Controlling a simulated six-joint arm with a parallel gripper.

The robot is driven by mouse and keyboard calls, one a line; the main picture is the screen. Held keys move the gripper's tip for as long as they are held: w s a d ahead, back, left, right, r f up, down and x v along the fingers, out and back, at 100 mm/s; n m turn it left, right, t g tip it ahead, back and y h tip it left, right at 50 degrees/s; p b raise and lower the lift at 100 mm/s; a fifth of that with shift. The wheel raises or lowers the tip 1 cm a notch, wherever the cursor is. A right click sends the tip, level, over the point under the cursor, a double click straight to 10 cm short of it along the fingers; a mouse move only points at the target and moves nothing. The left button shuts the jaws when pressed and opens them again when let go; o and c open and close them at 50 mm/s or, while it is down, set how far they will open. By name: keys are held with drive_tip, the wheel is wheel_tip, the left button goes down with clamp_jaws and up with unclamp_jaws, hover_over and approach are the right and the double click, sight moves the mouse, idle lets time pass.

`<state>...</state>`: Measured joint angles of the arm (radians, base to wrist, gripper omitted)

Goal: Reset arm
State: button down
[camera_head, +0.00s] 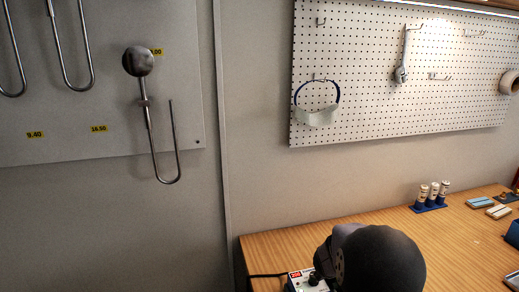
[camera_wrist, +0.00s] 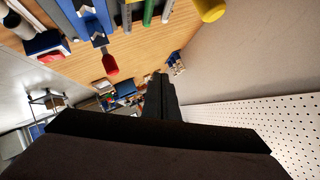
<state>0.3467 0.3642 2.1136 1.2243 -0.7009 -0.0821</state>
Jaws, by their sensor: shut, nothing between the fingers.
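My gripper (camera_wrist: 160,95) shows in the wrist view as dark fingers pressed together, with nothing between them. It points out over the room and is not touching anything that I can see. In the head view, a dark rounded part of my arm rises at the bottom, in front of the wooden bench (camera_head: 290,240). The fingers cannot be made out in that view.
A pegboard (camera_head: 400,130) with a visor (camera_head: 317,115) and a wrench (camera_head: 402,65) hangs behind the bench. Bottles in a blue holder (camera_head: 430,207) stand at the bench's back. A small box with a cable (camera_head: 308,284) is beside my arm. Red-tipped (camera_wrist: 110,66) and yellow (camera_wrist: 210,8) items show in the wrist view.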

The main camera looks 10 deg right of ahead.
drive_tip(key=w+a+n+t+y+b, duration=0.1)
drive_tip(key=w+a+n+t+y, duration=0.2)
drive_tip(key=a, duration=0.5)
drive_tip(key=w+a+n+t+y, duration=0.1)
drive_tip(key=w+a+n+y, duration=0.25)
drive_tip(key=a, duration=0.45)
drive_tip(key=s+a+f+n+g+y+b, duration=0.15)
drive_tip(key=s+a+f+n+y, duration=0.3)
drive_tip(key=a, duration=0.55)
drive_tip(key=s+a+f+n+g, duration=0.2)
drive_tip(key=s+n, duration=0.1)
drive_tip(key=s, duration=0.4)
drive_tip(key=s+a+f+n+g, duration=0.2)
drive_tip(key=s+f+n+g, duration=0.1)
drive_tip(key=s, duration=0.5)
drive_tip(key=s+a+f+n+g+b, duration=0.1)
drive_tip(key=s+f+n+g, duration=0.1)
drive_tip(key=s, duration=0.6)
drive_tip(key=shift+s+a+f+n+g, duration=0.15)
drive_tip(key=shift+a+f+n+g, duration=0.2)
drive_tip(key=shift+g, duration=0.2)
drive_tip(key=shift+a, duration=0.1)
